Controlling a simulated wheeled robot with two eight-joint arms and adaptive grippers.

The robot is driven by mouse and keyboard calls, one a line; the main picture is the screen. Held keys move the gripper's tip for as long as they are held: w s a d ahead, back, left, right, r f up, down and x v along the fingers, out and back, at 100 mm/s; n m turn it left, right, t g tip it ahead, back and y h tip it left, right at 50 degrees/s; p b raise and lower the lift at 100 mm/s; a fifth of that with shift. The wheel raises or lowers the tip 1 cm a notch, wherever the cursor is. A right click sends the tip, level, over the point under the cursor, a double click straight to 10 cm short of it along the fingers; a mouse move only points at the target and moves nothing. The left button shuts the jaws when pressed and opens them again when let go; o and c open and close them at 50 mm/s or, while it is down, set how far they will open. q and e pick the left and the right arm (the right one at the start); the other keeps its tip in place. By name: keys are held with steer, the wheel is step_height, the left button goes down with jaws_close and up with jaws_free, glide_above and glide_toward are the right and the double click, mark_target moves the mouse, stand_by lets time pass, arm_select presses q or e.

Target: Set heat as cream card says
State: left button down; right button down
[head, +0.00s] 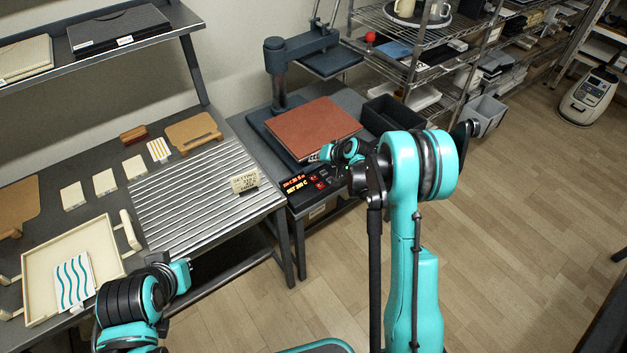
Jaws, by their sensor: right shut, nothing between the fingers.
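The cream card (244,181) stands on the ribbed metal top near its right edge. It bears dark lettering too small to read. The heat press has a red-brown pad (318,128), and its upper plate (331,61) is swung up and back. The control box (315,187) at the front of the press shows lit red and amber digits (296,182) and red buttons (320,184); the values are too small to read surely. My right gripper (314,157) is shut and empty, above the control box at the pad's front edge. My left gripper (186,274) is low at the left, its fingers not clear.
A cream tray (30,262) with a wavy-patterned piece (74,280) lies on the left bench. Several pale blocks (105,181) and a wooden board (193,132) lie behind.

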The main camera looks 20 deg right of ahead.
steer(key=b, duration=0.3)
glide_above(315, 179)
step_height(315, 179, down, 6)
steer(key=shift+r, duration=0.25)
steer(key=shift+f+b, duration=0.45)
steer(key=shift+f, duration=0.05)
stand_by(0.5)
steer(key=shift+f+b, duration=0.4)
steer(key=shift+b, duration=0.1)
steer(key=shift+f, duration=0.45)
stand_by(0.5)
stand_by(0.3)
steer(key=shift+r+p, duration=0.35)
steer(key=shift+r, duration=0.6)
